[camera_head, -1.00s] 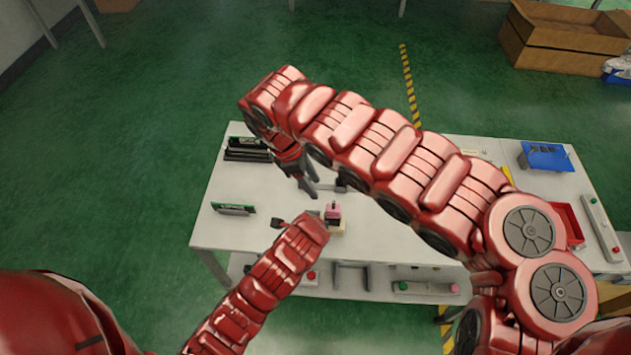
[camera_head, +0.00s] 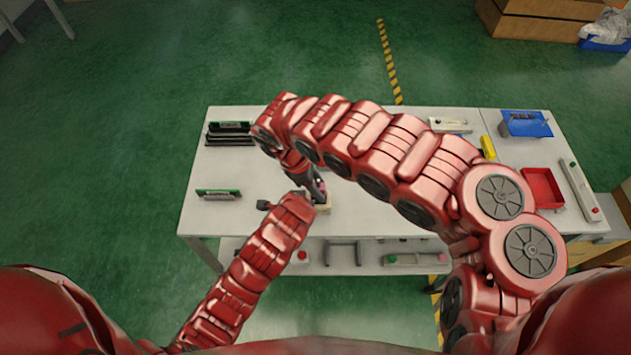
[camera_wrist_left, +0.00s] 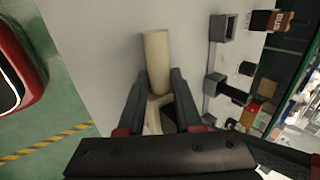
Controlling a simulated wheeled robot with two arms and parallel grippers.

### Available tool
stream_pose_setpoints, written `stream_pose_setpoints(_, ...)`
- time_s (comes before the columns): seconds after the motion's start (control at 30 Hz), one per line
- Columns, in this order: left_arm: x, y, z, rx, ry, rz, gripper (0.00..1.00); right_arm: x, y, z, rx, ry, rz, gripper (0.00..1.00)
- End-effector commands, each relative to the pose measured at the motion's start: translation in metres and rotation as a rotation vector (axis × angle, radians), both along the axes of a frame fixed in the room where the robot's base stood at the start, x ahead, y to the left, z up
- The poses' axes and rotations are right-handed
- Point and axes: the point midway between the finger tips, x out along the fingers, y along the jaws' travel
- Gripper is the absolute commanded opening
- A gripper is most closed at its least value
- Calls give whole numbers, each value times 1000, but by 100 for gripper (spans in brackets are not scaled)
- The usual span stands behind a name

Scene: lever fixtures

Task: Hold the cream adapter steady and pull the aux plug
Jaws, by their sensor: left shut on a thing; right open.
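The cream adapter (camera_head: 323,209) sits on the white table, mostly hidden in the head view by my arms. In the left wrist view the cream adapter (camera_wrist_left: 156,55) lies between the two dark fingers of my left gripper (camera_wrist_left: 160,78), which is shut on it. A pink piece (camera_head: 321,185), likely the aux plug, shows just above the adapter, partly covered by the right gripper. My right gripper (camera_head: 315,188) reaches down to this piece from above and is open. Whether its fingers straddle or touch the piece cannot be told.
The white table (camera_head: 260,215) has green-and-black board pieces (camera_head: 218,194) at the left. A red tray (camera_head: 543,188), a blue holder (camera_head: 525,123) and a yellow item (camera_head: 488,147) are at the right. A lower shelf (camera_head: 345,270) holds several fixtures.

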Motion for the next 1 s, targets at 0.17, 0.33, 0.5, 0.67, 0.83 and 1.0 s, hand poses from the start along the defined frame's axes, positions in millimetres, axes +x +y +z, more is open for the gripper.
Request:
stream_pose_setpoints(0.17, -1, 0, -1, 0, 2, 0, 0, 0, 0, 0, 0, 0, 0, 45)
stream_pose_setpoints(0.33, -1, 0, -1, 0, 2, 0, 0, 0, 0, 0, 0, 0, 0, 18)
stream_pose_setpoints(0.5, -1, 0, -1, 0, 2, 0, 0, 0, 0, 0, 0, -1, 0, 0)
stream_pose_setpoints(0.67, -1, 0, -1, 0, 2, 0, 0, 0, 0, 0, 0, -1, 0, 13)
stream_pose_setpoints(0.83, -1, 0, -1, 0, 3, 0, 0, 0, 0, 0, 0, -1, 0, 0)
stream_pose_setpoints(1.0, -1, 0, -1, 0, 2, 0, 0, 0, 0, 1, 0, -1, 0, 0)
